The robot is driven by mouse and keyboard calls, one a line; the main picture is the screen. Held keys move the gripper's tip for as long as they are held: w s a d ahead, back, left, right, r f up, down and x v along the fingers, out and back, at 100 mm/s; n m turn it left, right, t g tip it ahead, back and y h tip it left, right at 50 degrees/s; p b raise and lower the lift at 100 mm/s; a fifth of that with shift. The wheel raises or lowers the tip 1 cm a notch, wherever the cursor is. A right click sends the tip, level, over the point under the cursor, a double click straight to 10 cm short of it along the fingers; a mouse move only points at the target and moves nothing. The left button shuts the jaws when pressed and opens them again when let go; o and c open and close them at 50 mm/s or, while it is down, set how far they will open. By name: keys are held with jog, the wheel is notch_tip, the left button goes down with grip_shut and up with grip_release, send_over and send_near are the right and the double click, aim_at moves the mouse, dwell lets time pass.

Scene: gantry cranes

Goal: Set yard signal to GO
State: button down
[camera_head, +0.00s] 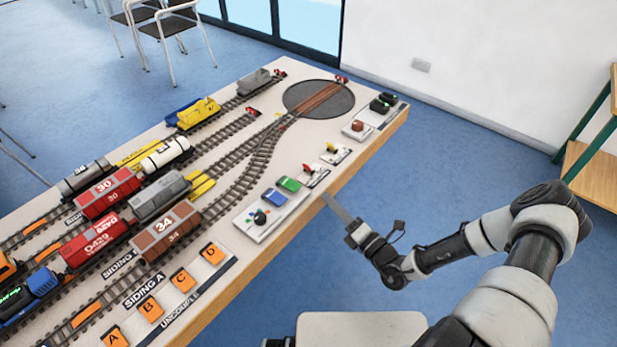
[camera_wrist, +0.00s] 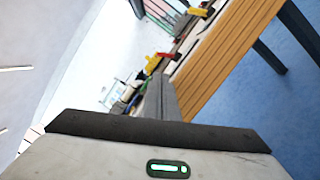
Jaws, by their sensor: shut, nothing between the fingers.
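My gripper (camera_head: 327,198) is shut and empty, its thin fingers together. It is at the table's front edge, just right of the control panel and below the small levers. In the wrist view the closed fingers (camera_wrist: 158,90) point along the table edge.
The table (camera_head: 230,262) holds tracks with several wagons, including a brown wagon 34 (camera_head: 166,232). Orange lettered pads (camera_head: 182,280) lie near the front edge. A round turntable (camera_head: 300,107) and a panel with a red-brown button (camera_head: 357,126) are farther off.

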aim_at(306, 168)
dwell(0.3)
jog(key=x, duration=1)
jog(key=shift+w+d+r+m+p, duration=0.15)
jog(key=shift+r+m+p, duration=0.2)
jog(key=shift+m, duration=0.45)
jog(key=m+p, duration=0.1)
jog(key=r+m+h+p, duration=0.1)
jog(key=shift+w+d+m, duration=0.15)
jog(key=shift+w+m, duration=0.1)
jog(key=shift+m, duration=0.05)
jog(key=m, duration=0.1)
jog(key=m+p, duration=0.1)
jog(key=w+m+g+p, duration=0.1)
jog(key=shift+d+r+h, duration=0.3)
jog(key=shift+d+r, duration=0.05)
jog(key=shift+f+m, duration=0.1)
jog(key=shift+m, duration=0.3)
